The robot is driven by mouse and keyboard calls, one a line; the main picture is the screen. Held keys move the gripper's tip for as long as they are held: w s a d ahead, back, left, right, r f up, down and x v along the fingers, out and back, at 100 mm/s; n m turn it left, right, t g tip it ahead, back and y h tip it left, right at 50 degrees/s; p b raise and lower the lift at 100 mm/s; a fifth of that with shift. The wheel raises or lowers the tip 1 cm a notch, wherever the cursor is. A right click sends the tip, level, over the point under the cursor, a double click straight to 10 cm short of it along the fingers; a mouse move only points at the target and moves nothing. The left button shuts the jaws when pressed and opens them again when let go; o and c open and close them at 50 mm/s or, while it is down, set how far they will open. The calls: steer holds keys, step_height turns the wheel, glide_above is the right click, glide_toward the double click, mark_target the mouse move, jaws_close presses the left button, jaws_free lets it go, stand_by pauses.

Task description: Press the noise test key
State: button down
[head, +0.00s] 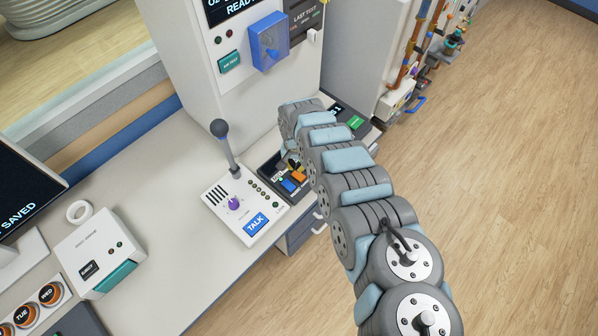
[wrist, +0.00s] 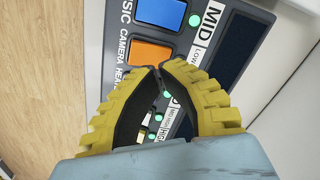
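A teal key (head: 229,62) with small lettering that seems to end in "TEST" is on the front of the tall white cabinet in the head view. No key clearly reads "noise test". My gripper (wrist: 159,68) has yellow ribbed fingers whose tips meet in the wrist view, with nothing between them. It is over a dark control panel (wrist: 118,92), which also shows in the head view (head: 268,165). The panel has a blue key (wrist: 160,12), an orange key (wrist: 150,52) and several green lights. Whether the tips touch the panel cannot be told. In the head view my arm mostly hides the gripper.
A white intercom box (head: 222,208) with a gooseneck microphone and a blue TALK key stands left of the panel. A white box (head: 98,250) stands farther left. The desk between is bare.

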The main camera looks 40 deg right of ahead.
mark_target(296, 173)
steer(key=shift+r+p, duration=1.65)
steer(key=shift+r, duration=0.2)
steer(key=shift+f, duration=0.1)
